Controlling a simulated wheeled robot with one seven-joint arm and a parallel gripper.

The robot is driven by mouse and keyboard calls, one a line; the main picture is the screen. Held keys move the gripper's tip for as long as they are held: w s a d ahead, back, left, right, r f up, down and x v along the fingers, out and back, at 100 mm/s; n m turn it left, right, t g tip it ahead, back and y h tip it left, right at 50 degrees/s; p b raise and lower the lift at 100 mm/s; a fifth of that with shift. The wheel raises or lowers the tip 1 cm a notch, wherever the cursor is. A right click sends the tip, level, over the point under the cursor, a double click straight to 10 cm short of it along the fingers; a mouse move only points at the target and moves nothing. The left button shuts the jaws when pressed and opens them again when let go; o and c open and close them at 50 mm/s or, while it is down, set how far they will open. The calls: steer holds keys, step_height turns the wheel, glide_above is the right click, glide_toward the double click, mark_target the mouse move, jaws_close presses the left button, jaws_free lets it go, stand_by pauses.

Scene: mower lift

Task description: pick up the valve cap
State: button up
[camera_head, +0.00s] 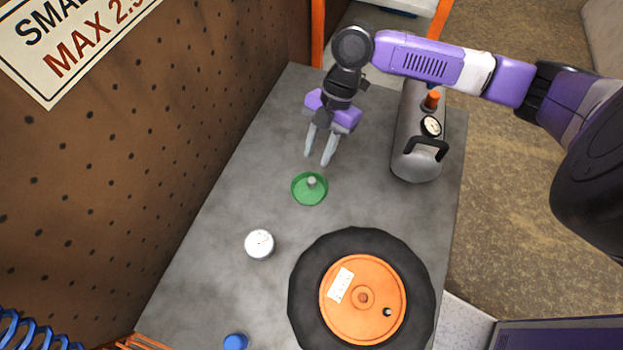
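A small grey cap-like piece (311,182), which looks like the valve cap, is in a shallow green dish (300,197) on the grey bench. My gripper (318,160) is just behind the dish in the picture, with its fingers pointing down toward the bench. The two fingers are apart, with nothing seen between them. The gripper appears above the bench and apart from the cap; its exact height is hard to tell.
A blue object (235,342) is at the front. A brown pegboard wall (190,110) borders the left.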

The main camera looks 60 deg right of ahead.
mark_target(312, 180)
steer(key=shift+s+a+f, duration=0.3)
steer(key=shift+s+f, duration=0.15)
steer(key=shift+f, duration=0.05)
steer(key=shift+p+x, duration=0.7)
steer(key=shift+x, duration=2.65)
steer(key=shift+a+r, duration=0.1)
jaws_close()
